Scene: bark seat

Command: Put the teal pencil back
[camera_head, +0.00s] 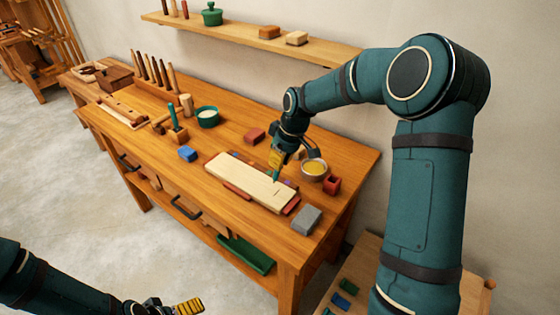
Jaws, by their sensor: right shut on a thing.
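My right gripper (280,161) is above the far right part of the workbench, reaching down from the right. It is shut on the teal pencil (277,176), whose small visible part points down over the pale board (232,176). I cannot tell whether its tip touches the board. The gripper hides the rest of the pencil. My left gripper (178,308) is at the bottom edge, away from the bench and partly cut off, so its opening does not show.
A bowl with yellow contents (314,169) and a dark red box (331,185) stand right of the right gripper. A grey block (306,220) lies near the bench's right end. A teal-handled tool (173,117) stands in a small wooden block (178,135). A blue block (187,154) lies left of the board.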

